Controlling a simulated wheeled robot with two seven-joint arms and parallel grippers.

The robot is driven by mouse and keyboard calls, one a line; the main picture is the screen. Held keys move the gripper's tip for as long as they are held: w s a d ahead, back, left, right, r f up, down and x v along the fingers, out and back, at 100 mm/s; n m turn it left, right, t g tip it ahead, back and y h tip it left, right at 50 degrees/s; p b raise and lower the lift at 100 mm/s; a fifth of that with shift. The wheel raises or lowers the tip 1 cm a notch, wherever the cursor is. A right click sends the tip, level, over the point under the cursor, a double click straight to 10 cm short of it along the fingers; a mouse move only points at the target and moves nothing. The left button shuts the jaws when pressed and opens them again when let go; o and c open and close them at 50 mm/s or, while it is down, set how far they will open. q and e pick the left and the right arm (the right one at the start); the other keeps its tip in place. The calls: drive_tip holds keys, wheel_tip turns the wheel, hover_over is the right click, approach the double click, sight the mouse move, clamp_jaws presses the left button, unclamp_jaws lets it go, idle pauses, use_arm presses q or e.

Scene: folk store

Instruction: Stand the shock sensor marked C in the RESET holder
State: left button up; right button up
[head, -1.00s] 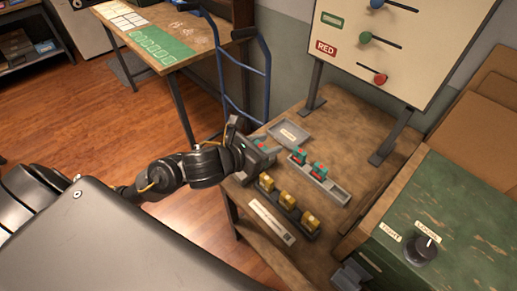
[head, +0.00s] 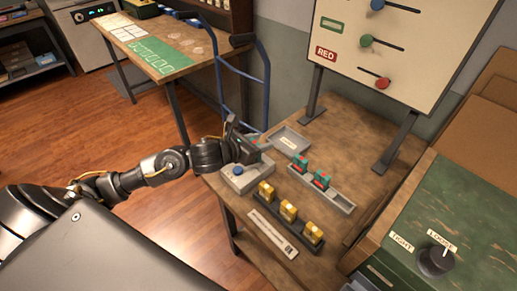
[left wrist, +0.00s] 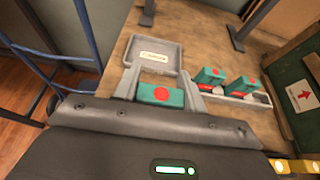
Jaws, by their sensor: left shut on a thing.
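My left gripper (head: 258,142) is shut on a teal shock sensor (left wrist: 150,93) with a red round mark. It holds the sensor between the grey button box and the shallow tray; in the left wrist view the sensor sits between the two fingers (left wrist: 161,88). Two similar teal and red sensors (head: 301,163) (head: 322,180) stand in a long grey holder (head: 342,206), whose near right end is bare. They also show at the right in the left wrist view (left wrist: 208,76). I cannot read a letter C or the word RESET. My right gripper is not in view.
A grey box with a blue button (head: 238,170) is at the bench's left edge. A labelled grey tray (head: 303,136) lies behind. Yellow sensors (head: 288,209) stand in a dark rack in front, near a pale labelled strip (head: 270,233). A slider board (head: 400,50) stands behind.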

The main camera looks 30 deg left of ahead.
use_arm(q)
drive_tip(key=shift+w+a+f, duration=0.15)
drive_tip(key=shift+w+f, duration=0.05)
drive_tip(key=shift+f, duration=0.05)
wheel_tip(320, 180, down, 3)
drive_tip(key=shift+r+p, duration=0.1)
drive_tip(key=shift+p, duration=0.25)
drive_tip(key=shift+f, duration=0.25)
drive_tip(key=shift+f+b, duration=0.15)
drive_tip(key=shift+b, duration=0.15)
drive_tip(key=o, duration=1)
